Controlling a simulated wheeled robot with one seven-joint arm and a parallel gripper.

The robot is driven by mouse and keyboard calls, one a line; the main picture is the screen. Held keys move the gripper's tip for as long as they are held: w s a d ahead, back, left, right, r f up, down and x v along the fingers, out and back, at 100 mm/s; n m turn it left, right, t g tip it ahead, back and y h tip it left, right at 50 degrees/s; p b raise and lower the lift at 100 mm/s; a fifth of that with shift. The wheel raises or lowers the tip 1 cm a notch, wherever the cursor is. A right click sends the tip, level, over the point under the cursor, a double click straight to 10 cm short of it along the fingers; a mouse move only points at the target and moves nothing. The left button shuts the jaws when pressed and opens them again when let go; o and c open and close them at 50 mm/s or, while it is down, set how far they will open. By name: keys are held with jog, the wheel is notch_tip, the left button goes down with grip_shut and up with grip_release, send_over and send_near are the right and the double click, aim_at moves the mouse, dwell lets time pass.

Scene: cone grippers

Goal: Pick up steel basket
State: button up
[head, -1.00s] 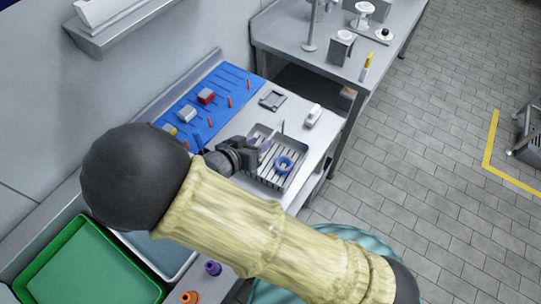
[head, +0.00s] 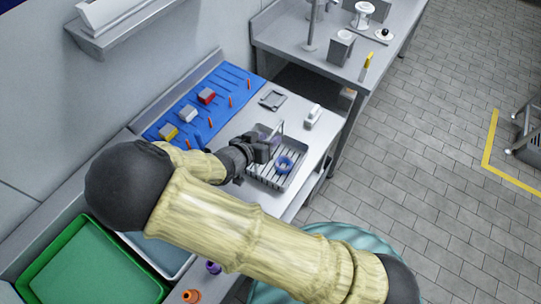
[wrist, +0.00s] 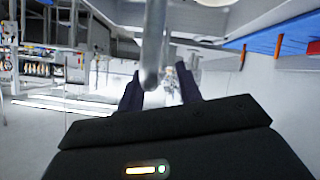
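The steel basket (head: 296,176) is a grey slatted tray on the steel counter, with a blue ring (head: 284,164) lying in it. My gripper (head: 273,143) is over the basket's back left side, beside its thin upright handle (head: 282,126). In the wrist view a grey steel bar (wrist: 154,45), seemingly the handle, comes down between the two dark fingers of my gripper (wrist: 160,76). The fingers stand apart, with gaps visible beside the bar. My gripper and forearm hide the basket's left part.
A blue mat (head: 190,110) with several small blocks and orange pegs lies behind left. A small white object (head: 313,116) and a grey tray (head: 272,99) sit near the basket. A green tray (head: 60,262) is at the lower left. The counter's front edge is close to the basket.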

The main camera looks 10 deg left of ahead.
jog(key=shift+s, duration=0.15)
jog(key=c, duration=0.5)
grip_shut()
dwell(0.6)
